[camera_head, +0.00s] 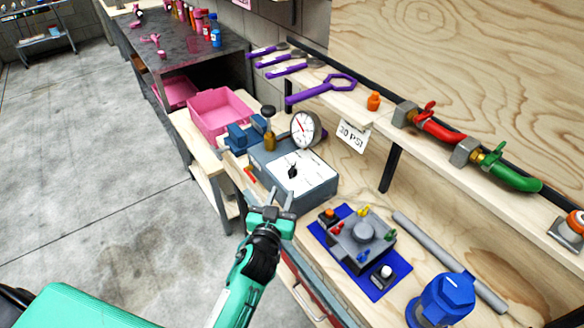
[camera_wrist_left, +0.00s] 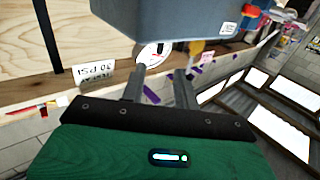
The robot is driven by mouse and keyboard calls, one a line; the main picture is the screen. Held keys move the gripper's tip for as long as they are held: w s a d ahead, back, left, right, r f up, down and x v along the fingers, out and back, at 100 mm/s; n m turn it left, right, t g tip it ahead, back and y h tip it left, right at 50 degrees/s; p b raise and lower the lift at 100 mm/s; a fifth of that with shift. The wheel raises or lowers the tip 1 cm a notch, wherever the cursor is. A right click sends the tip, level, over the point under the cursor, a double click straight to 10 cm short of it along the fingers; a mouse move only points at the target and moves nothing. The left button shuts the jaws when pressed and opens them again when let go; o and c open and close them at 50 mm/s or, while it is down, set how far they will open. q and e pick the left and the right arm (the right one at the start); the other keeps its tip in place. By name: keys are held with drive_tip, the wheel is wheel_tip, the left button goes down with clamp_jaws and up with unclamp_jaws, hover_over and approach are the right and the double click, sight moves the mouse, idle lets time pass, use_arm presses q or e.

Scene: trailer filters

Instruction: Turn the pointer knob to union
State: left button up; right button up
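The pointer knob (camera_head: 292,171) is small and black. It sits on the white dial face (camera_head: 313,178) on top of a grey-blue box (camera_head: 262,158) on the workbench. The lettering around the knob is too small to read. My left gripper (camera_head: 280,194) is at the near side of the box, below and left of the knob, and apart from it. In the left wrist view its two fingers (camera_wrist_left: 160,72) stand apart with nothing between them, and the box (camera_wrist_left: 175,18) fills the top. The knob is hidden there. My right gripper is not in view.
A round gauge (camera_head: 305,130) stands behind the dial face. Blue blocks (camera_head: 243,136) and a pink bin (camera_head: 220,112) are to the left. A grey device on a blue mat (camera_head: 392,284) and a blue canister (camera_head: 446,298) are to the right. The air above the dial is clear.

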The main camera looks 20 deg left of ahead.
sight(290, 175)
use_arm(q)
drive_tip(key=w+p, duration=0.1)
drive_tip(key=w, duration=0.8)
drive_tip(key=shift+w+a+p, duration=0.1)
drive_tip(key=shift+w+p, duration=0.25)
drive_tip(key=shift+w, duration=0.75)
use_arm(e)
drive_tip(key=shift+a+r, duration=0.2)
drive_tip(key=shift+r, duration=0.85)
use_arm(q)
clamp_jaws()
